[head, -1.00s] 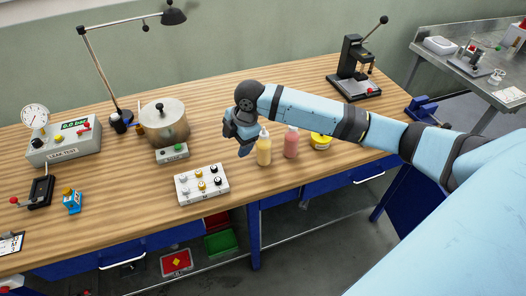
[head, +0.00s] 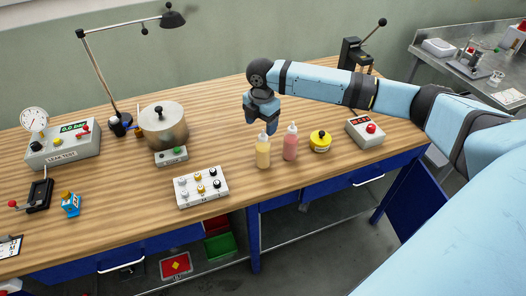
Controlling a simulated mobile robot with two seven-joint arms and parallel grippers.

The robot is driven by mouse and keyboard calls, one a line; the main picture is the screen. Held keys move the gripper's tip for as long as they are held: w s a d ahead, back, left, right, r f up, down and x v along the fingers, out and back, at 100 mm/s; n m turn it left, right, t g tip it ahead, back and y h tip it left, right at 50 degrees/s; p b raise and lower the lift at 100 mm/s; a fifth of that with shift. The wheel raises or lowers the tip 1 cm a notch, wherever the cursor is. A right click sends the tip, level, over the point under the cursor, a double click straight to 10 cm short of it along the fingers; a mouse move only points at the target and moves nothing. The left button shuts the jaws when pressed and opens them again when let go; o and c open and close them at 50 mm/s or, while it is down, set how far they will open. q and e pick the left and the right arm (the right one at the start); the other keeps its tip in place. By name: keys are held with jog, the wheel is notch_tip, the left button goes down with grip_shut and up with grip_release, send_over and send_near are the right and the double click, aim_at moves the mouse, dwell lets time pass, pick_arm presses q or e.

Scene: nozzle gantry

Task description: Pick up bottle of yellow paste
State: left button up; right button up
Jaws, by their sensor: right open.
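The bottle of yellow paste (head: 263,152) stands upright on the wooden bench near its front edge, with a pale nozzle on top. A pink bottle (head: 290,144) stands just to its right. My right gripper (head: 262,126) is open and points down above and behind the yellow bottle. Its fingertips are close to the nozzle in the picture, and I cannot tell whether they touch it. No bottle is between its fingers. My left gripper is out of view.
Bare bench (head: 220,105) lies between pot and gripper.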

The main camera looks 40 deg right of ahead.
aim_at(264, 135)
jog(key=f, duration=0.2)
jog(key=f+p, duration=0.1)
jog(key=f, duration=0.1)
jog(key=shift+s+d+f, duration=0.1)
jog(key=shift+s+d, duration=0.05)
jog(key=shift+s, duration=0.25)
jog(key=shift+f, duration=0.6)
grip_shut()
